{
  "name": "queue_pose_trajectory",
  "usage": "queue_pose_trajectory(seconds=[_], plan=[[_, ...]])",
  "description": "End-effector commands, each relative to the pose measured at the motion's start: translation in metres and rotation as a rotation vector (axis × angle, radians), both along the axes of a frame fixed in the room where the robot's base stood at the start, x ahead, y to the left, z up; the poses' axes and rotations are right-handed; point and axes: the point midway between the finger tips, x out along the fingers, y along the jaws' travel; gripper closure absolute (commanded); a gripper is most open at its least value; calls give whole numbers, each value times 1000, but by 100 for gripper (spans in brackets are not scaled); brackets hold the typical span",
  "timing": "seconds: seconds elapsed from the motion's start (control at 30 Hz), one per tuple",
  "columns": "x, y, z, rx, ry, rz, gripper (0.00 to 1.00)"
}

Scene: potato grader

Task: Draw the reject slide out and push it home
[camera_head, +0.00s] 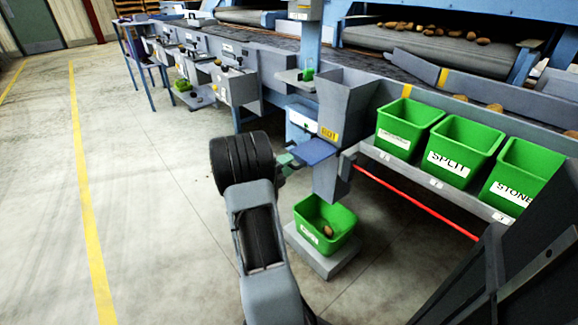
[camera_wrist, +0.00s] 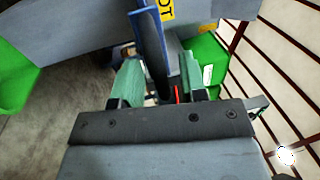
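The reject slide (camera_head: 313,151) is a flat blue plate that sticks out of the grey chute (camera_head: 343,110) under a yellow label. In the wrist view the blue plate (camera_wrist: 152,45) shows nearly edge-on, between my green fingers. My gripper (camera_head: 288,162) is at the plate's left end in the head view. The fingers (camera_wrist: 160,78) stand apart, with gaps beside the plate, so it looks open around it. Whether either finger touches the plate is hard to tell. How far the slide reaches inside the chute is hidden.
A green bin (camera_head: 346,222) with a potato in it stands on a grey plinth below the chute. Several labelled green bins, one marked SPLIT (camera_head: 465,145), sit on a shelf at right, above a red bar (camera_head: 415,202). The floor at left is clear.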

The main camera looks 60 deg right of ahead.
Motion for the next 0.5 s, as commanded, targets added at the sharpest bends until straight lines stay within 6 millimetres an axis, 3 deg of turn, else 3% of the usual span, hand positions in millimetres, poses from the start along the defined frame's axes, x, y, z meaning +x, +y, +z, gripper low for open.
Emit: queue_pose_trajectory(seconds=[0.4, 0.5], plan=[[-2, -5, 1, -1, 0, 0, 61], [-2, -5, 1, 0, 0, 0, 70]])
